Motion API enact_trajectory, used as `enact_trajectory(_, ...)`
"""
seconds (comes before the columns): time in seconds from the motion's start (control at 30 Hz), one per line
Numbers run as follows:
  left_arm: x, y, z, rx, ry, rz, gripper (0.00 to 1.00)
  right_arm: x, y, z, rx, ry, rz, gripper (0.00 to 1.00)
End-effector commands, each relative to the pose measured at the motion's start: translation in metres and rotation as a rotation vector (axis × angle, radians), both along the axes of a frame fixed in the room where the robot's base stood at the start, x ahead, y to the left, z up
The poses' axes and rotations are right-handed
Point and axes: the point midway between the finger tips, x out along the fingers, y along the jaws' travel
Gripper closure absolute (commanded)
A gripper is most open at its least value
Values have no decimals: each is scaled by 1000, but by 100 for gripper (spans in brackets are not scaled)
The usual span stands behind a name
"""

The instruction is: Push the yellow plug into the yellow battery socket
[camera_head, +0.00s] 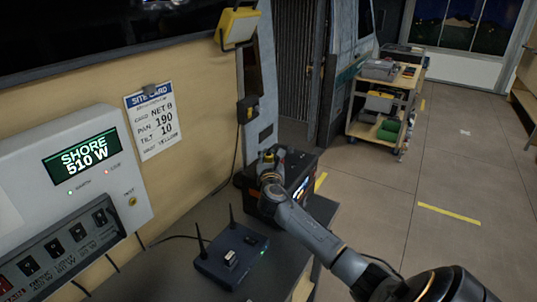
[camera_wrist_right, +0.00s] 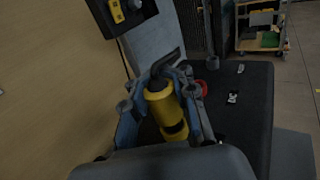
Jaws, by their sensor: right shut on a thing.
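The yellow plug (camera_wrist_right: 165,108) is held between the fingers of my right gripper (camera_wrist_right: 165,85) in the right wrist view. The gripper is shut on it, with a dark cable end above the plug. In the head view my right gripper (camera_head: 270,170) is over the dark battery box (camera_head: 300,180) at the counter's end. The battery's dark top (camera_wrist_right: 245,95) also shows in the right wrist view, with a red round part beside the gripper. The yellow battery socket cannot be made out. My left gripper is not in view.
A blue router (camera_head: 232,258) with two antennas stands on the dark counter in front of the battery. A power panel (camera_head: 75,170) is at left and a site card (camera_head: 152,120) hangs on the wall. A loaded cart (camera_head: 382,110) stands at the back right.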

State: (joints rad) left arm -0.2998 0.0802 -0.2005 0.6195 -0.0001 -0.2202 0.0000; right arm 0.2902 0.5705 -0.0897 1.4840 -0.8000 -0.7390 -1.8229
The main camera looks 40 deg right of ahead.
Motion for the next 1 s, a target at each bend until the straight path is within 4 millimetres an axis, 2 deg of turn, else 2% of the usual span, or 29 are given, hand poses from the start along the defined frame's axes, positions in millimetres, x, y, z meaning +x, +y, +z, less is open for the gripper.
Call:
enact_trajectory(0.6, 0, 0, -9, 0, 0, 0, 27, 0, 0, -15, -2, 1, 0, 100)
enact_trajectory(0.63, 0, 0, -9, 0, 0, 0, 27, 0, 0, -14, -1, 0, 0, 79)
enact_trajectory(0.8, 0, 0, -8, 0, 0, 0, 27, 0, 0, -13, -1, 0, 0, 47)
enact_trajectory(1.0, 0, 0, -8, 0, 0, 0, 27, 0, 0, -13, -1, 0, 0, 47)
